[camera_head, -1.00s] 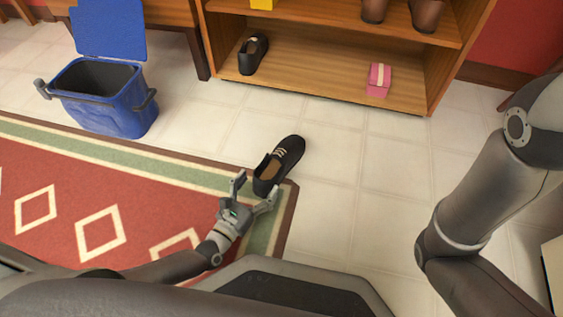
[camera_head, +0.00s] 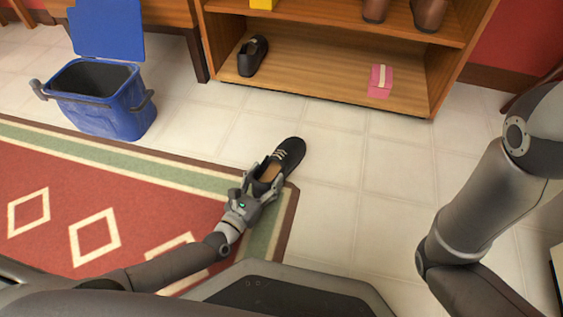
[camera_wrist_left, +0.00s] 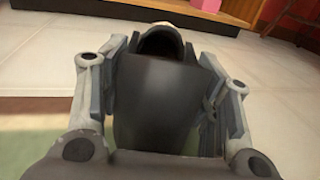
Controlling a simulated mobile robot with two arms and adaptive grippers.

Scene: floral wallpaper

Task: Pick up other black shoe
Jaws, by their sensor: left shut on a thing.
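A black shoe (camera_head: 288,154) with light laces and a tan insole lies on the tiled floor at the rug's corner in the head view. My left gripper (camera_head: 261,182) is shut on its near, heel end. In the left wrist view the shoe (camera_wrist_left: 160,85) sits between the two fingers (camera_wrist_left: 160,100), its heel toward the camera. A second black shoe (camera_head: 252,55) stands on the bottom shelf of the wooden rack at its left end. My right arm (camera_head: 485,200) shows at the right of the head view, but its gripper is out of view.
The wooden shelf rack (camera_head: 330,98) stands at the back, with a pink box (camera_head: 380,81) on its bottom shelf and brown boots (camera_head: 430,14) above. A blue bin (camera_head: 105,115) with its lid up stands at the left. Tiled floor before the rack is clear.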

